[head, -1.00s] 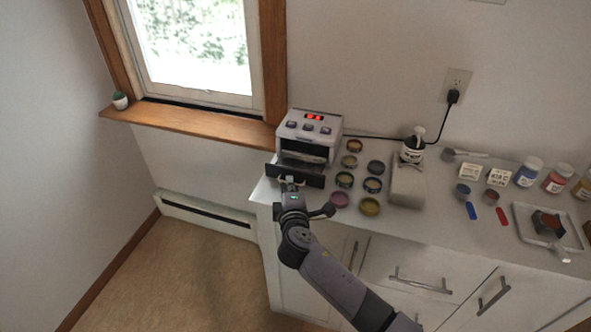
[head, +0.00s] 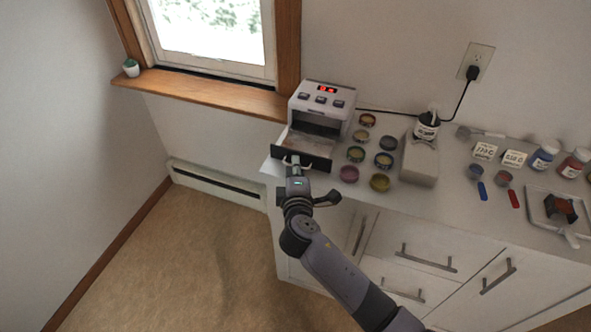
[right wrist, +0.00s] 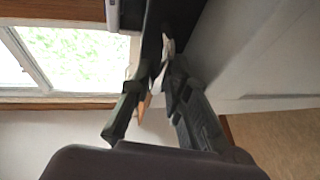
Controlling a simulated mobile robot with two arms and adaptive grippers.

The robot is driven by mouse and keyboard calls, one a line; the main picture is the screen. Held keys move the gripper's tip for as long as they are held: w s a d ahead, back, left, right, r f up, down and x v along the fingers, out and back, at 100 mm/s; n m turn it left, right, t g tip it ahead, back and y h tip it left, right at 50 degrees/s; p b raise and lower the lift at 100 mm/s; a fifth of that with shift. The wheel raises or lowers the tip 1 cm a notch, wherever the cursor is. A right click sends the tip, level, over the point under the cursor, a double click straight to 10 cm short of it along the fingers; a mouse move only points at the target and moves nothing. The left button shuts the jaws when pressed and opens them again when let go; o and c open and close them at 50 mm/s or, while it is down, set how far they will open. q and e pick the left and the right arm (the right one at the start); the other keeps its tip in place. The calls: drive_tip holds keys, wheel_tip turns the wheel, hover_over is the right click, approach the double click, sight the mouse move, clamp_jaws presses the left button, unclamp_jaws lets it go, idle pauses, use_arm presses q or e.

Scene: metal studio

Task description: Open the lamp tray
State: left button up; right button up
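The white lamp unit (head: 322,101) with a red display and several buttons stands at the counter's left end. Its lamp tray (head: 303,146), with a dark front panel, is slid well out, showing an open interior. My right gripper (head: 291,162) is at the handle in front of this panel. In the right wrist view, the fingers (right wrist: 160,75) close in around the pale handle (right wrist: 167,46), with the dark panel (right wrist: 178,18) right beyond. My left gripper is not in view.
Several small round jars (head: 379,182) stand right of the lamp, close to the tray. The counter (head: 440,205) has drawers below. The floor (head: 170,265) at the left is clear.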

drive_tip(key=v, duration=1.2)
drive_tip(key=s+d+f+m+g, duration=0.2)
drive_tip(key=s+d+f+g, duration=0.15)
drive_tip(key=f, duration=0.85)
drive_tip(key=s+d+f+m+g, duration=0.1)
drive_tip(key=s+d+f+g, duration=0.2)
drive_tip(key=f, duration=0.8)
drive_tip(key=s+d+f+m+g, duration=0.2)
drive_tip(key=s+d+f, duration=0.15)
drive_tip(key=f, duration=0.85)
drive_tip(key=s+d+f+m+g, duration=0.2)
drive_tip(key=s+d+f, duration=0.3)
drive_tip(key=s, duration=0.5)
drive_tip(key=s+d+f+m+g+h, duration=0.1)
drive_tip(key=s+d+f+m, duration=0.4)
drive_tip(key=s, duration=0.6)
drive_tip(key=s+d+f+m+g, duration=0.3)
drive_tip(key=s+d+f, duration=0.2)
drive_tip(key=s+f, duration=0.3)
drive_tip(key=s, duration=0.3)
drive_tip(key=shift+d+m, duration=0.15)
drive_tip(key=shift+m, duration=0.15)
